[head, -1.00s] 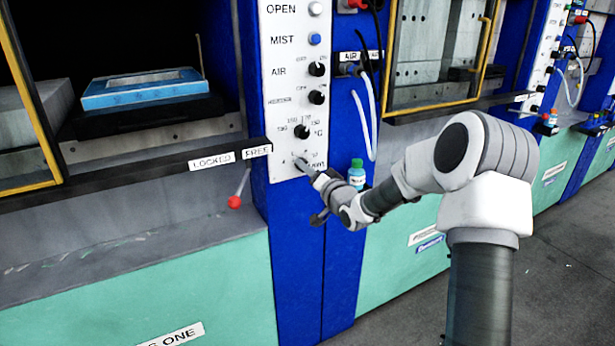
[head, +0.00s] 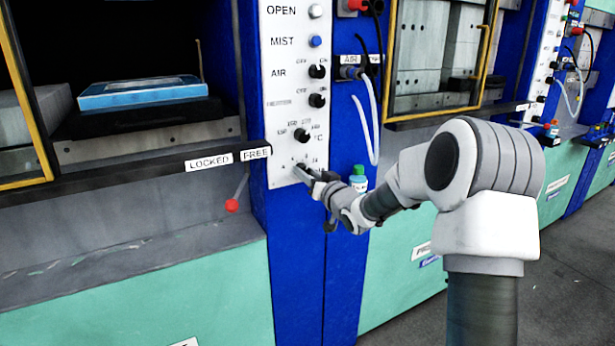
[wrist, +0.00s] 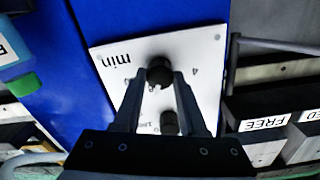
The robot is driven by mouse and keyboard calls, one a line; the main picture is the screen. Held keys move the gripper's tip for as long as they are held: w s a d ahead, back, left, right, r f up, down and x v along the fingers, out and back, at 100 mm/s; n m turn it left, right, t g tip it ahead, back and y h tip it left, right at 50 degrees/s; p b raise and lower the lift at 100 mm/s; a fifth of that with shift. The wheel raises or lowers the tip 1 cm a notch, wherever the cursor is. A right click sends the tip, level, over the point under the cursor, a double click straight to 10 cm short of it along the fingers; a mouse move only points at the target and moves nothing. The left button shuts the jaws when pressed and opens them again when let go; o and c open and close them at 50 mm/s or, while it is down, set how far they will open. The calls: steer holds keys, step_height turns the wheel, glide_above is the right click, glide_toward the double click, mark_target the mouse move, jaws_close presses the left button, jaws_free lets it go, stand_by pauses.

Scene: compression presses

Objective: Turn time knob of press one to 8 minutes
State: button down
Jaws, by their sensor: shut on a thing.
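The time knob (wrist: 160,72) is a small dark round knob at the end of press one's white control panel (head: 289,70), beside the "min" mark. In the wrist view it sits between the fingertips of my gripper (wrist: 161,78), which is shut on it. In the head view my gripper (head: 303,171) reaches the panel's lower edge and hides most of the knob. The knob's exact setting cannot be read. The temperature knob (head: 302,135) is just above it in the head view; it also shows between the fingers in the wrist view (wrist: 168,122).
A red-tipped lever (head: 232,206) hangs left of the panel under the LOCKED and FREE labels. A green-capped bottle (head: 358,178) stands close right of my gripper. Hoses (head: 366,128) hang above it. A blue frame (head: 140,92) lies inside the press.

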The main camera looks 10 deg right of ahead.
steer(key=shift+c, duration=2.3)
jaws_free()
steer(key=p+v, duration=0.2)
steer(key=v, duration=1.5)
steer(key=shift+s, duration=0.25)
